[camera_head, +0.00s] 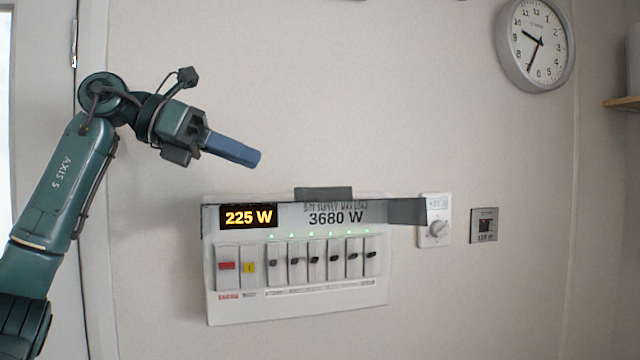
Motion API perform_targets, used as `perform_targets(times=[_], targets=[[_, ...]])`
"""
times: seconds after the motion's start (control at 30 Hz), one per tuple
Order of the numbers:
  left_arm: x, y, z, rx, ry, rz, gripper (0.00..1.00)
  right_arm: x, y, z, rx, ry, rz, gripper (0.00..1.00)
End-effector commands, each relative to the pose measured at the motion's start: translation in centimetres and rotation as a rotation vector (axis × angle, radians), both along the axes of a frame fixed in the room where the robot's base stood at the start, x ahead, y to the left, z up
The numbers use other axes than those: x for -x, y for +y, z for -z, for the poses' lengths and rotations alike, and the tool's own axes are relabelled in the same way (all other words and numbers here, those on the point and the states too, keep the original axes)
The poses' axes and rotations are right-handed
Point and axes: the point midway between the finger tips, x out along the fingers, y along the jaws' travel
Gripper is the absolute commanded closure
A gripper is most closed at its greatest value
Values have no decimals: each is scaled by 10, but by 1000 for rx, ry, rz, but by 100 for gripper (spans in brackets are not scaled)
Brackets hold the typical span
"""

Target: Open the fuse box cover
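The white fuse box (297,310) is on the wall at the middle of the head view, with a row of switches exposed along its front. Its grey, see-through cover (407,211) appears swung up at the top edge and is seen almost edge-on, reaching past the box's right side. A dark grey tab (323,193) stands at the cover's upper edge. My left gripper (248,154) is above and left of the tab, apart from the cover and pointing right and slightly down. Its blue fingers show as one block, so any gap is hidden. My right gripper is out of view.
A white dial control (435,230) and a small grey wall plate (484,226) are right of the fuse box. A round clock (536,45) hangs at upper right, near a wooden shelf (622,103). The wall above the box is clear.

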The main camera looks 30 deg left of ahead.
Motion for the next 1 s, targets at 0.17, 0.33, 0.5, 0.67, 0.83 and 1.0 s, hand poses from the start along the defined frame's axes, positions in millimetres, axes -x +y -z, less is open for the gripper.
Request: perform_targets(times=[0.17,0.33,0.5,0.67,0.83,1.0], targets=[[-25,-25,15,-3,4,4,75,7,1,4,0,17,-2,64],[-49,-49,27,-2,2,5,75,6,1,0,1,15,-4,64],[-66,-65,37,0,1,4,75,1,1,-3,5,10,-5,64],[-74,-73,42,0,1,4,75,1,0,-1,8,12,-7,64],[-76,-75,43,1,-1,3,75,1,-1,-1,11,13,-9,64],[-76,-75,43,0,0,3,76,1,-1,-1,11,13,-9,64]])
